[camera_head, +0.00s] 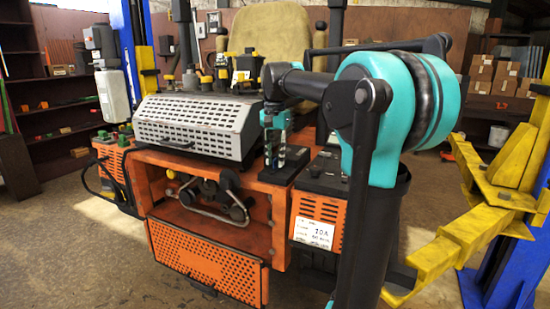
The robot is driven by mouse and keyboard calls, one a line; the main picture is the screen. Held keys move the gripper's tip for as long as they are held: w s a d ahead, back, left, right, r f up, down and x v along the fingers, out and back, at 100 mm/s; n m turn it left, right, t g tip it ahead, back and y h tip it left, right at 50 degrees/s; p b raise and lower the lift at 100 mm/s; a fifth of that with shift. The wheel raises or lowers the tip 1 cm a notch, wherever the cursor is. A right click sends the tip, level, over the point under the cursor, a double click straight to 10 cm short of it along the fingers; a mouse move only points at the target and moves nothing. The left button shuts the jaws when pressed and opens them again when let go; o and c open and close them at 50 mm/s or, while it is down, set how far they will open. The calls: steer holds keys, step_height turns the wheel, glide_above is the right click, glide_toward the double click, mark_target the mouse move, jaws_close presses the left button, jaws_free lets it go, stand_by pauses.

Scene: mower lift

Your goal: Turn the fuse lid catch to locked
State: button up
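An orange box with a slotted front and a white label reading 10A (316,232) sits at the right of the orange machine; it looks like the fuse box. Its dark top (326,172) is partly hidden behind my arm. I cannot make out the lid catch or its position. My gripper (275,162) points down at a black block (270,176) on the machine, left of the labelled box. Its fingertips are at or just above the block; contact is unclear. The fingers are too small to tell whether they are open or shut on something.
A grey slotted cover (187,127) stands left of my gripper, with levers and a tan seat (268,38) behind. A bent metal handle (215,203) projects from the front. Yellow lift arms (470,235) and a blue post (515,240) stand at right. Floor at front left is clear.

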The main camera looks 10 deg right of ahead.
steer(key=shift+c, duration=0.3)
jaws_close()
steer(key=shift+n, duration=0.4)
steer(key=n, duration=1.1)
steer(key=shift+n, duration=0.4)
steer(key=n, duration=0.5)
steer(key=shift+n, duration=0.3)
